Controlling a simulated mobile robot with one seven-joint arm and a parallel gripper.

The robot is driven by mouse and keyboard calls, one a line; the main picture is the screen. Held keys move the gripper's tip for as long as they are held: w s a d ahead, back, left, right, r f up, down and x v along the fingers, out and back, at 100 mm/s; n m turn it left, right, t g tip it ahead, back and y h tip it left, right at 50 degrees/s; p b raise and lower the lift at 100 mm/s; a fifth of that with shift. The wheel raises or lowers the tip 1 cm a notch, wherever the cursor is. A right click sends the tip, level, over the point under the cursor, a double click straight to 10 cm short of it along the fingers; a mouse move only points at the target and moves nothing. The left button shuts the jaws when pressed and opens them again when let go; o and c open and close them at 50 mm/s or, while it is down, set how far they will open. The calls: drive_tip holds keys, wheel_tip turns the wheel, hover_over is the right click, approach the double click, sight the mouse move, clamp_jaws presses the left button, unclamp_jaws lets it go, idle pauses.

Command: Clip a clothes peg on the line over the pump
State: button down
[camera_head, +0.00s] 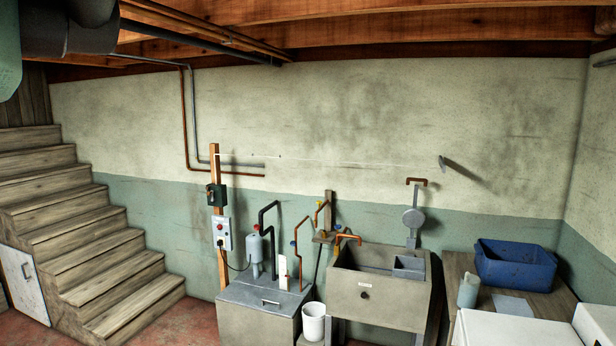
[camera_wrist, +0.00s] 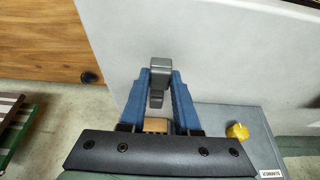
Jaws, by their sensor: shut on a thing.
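My gripper (camera_wrist: 157,75) shows only in the wrist view. Its two blue fingers are shut on a small grey peg-like piece (camera_wrist: 157,92), which sticks out past the fingertips. In the head view a thin pale line (camera_head: 330,161) runs along the wall from a wooden post (camera_head: 214,165) at left to a grey bracket (camera_head: 443,162) at right. Below its left part, a grey cylindrical unit, apparently the pump (camera_head: 254,251), stands by a black pipe on a grey box (camera_head: 262,296). I see no peg on the line.
A stone sink (camera_head: 378,302), a white bucket (camera_head: 313,322) and a blue tub (camera_head: 515,266) stand along the wall. Wooden stairs (camera_head: 70,240) are at left. The wrist view shows a pale panel (camera_wrist: 235,60) and a yellow knob (camera_wrist: 237,131) nearby.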

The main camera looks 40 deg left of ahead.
drive_tip(key=shift+r, duration=0.25)
wheel_tip(320, 180, up, 5)
drive_tip(key=p, duration=0.5)
drive_tip(key=shift+s+f, duration=0.1)
idle(0.3)
